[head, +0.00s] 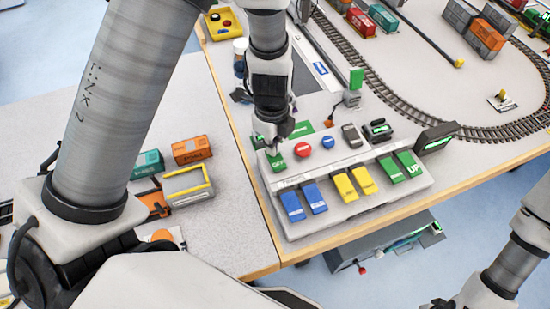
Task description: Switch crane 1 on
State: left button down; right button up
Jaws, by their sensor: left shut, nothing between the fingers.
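A white control panel (330,217) stands at the table's front edge. Along its back row are a green button (277,164), a red button (303,150), a blue button (328,142), a grey switch (352,136) and a black switch with green marks (379,129). My left gripper (272,149) points down at the panel's left end, shut and empty, with its tips right at the green button. I cannot tell whether they touch or press it. The fingers hide part of the button's back. Which control belongs to crane 1 is not readable. My right gripper is out of view.
Blue, yellow and green keys (390,170) fill the panel's front. A dark box with a green display (435,138) stands at its right end. A green indicator (356,78) stands behind. Curved track (400,117) and containers (485,38) lie beyond. Small containers (191,149) sit left.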

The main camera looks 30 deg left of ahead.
pick_arm(q)
jog(key=shift+r+p, duration=2.35)
jog(key=shift+r, duration=1.15)
jog(key=shift+f, duration=0.1)
